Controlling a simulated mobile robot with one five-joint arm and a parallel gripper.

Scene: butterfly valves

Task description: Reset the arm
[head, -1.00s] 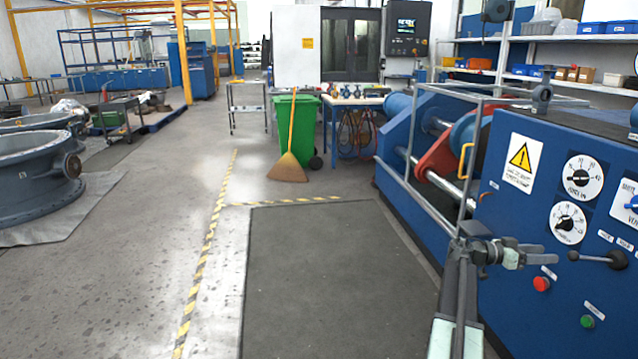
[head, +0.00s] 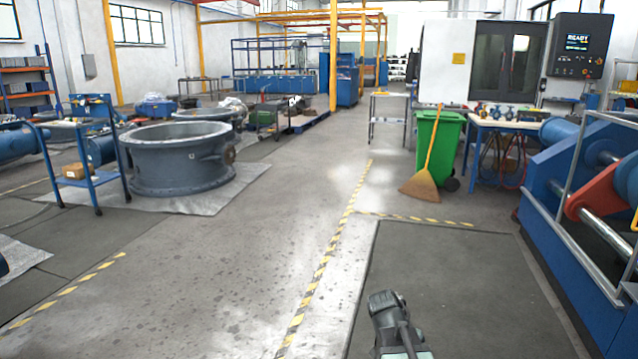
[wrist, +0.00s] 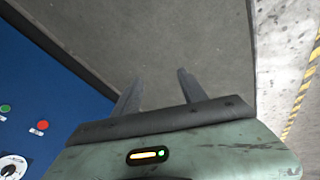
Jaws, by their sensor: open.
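My gripper (wrist: 157,90) shows in the wrist view with its two fingers apart and nothing between them. It points down over the dark grey floor mat (wrist: 190,35). In the head view part of my arm shows at the bottom, over the same mat (head: 450,280); the fingers cannot be made out there. The blue machine panel (wrist: 45,85) with a red and a green button lies to the left of my gripper in the wrist view, apart from it.
A blue machine with a railing (head: 590,190) stands at the right. A green bin (head: 437,145) and a broom (head: 420,185) stand ahead beyond the mat. Large grey valve rings (head: 180,165) stand at the left. The floor between (head: 230,260) is clear.

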